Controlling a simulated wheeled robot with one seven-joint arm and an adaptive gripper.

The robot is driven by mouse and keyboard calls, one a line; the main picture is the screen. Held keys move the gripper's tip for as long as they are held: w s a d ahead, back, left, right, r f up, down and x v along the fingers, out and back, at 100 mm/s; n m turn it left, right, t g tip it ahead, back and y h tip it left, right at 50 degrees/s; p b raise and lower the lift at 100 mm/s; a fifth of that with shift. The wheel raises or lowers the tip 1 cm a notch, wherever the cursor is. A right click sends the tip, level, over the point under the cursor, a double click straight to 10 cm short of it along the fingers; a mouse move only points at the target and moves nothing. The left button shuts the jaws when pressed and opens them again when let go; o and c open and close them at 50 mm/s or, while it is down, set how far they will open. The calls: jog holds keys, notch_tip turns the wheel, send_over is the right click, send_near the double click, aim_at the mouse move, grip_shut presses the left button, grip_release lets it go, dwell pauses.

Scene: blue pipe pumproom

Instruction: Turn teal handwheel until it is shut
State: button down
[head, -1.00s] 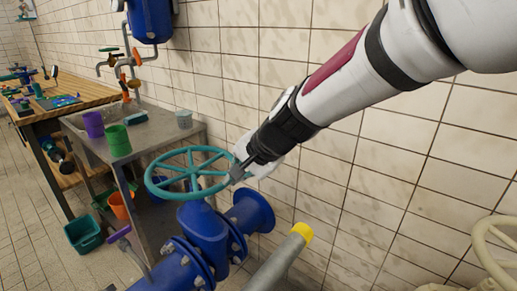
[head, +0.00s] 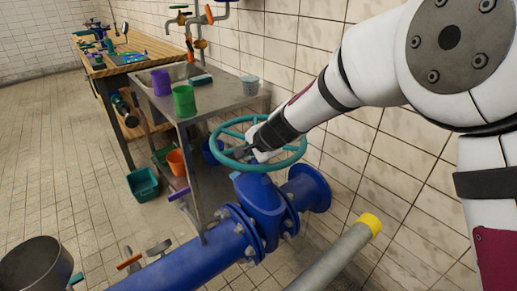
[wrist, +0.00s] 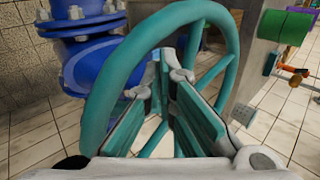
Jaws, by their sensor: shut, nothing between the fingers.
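The teal handwheel (head: 288,163) sits on top of the blue valve (head: 259,195) on the blue pipe, near the middle of the head view. Its rim and spokes (wrist: 214,72) fill much of the wrist view. My gripper (head: 243,151) is over the wheel, inside the rim, with its fingertips low among the spokes. In the wrist view the fingers (wrist: 172,85) point into the wheel, with nothing held between them. I cannot tell whether the fingertips touch a spoke. The fingers hide part of the wheel's hub.
A metal sink bench (head: 238,101) with a purple cup (head: 161,83) and a green cup (head: 184,101) stands behind the wheel. A yellow-capped grey pipe (head: 335,257) is at front right. The tiled wall is close on the right.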

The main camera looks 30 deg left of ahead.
jog(key=shift+w+a+f, duration=0.25)
jog(key=shift+w+a, duration=0.05)
jog(key=shift+a, duration=0.4)
jog(key=shift+w+a+f, duration=0.25)
jog(key=shift+a+f, duration=0.05)
jog(key=shift+a, duration=0.4)
jog(key=shift+w+a+f, duration=0.25)
jog(key=shift+w+a, duration=0.05)
jog(key=shift+a, duration=0.4)
jog(key=shift+p, duration=0.5)
jog(key=shift+w+a+m+t+p, duration=0.1)
jog(key=shift+a+m+t+p, duration=0.45)
jog(key=shift+a+p, duration=1)
jog(key=shift+d+p, duration=0.35)
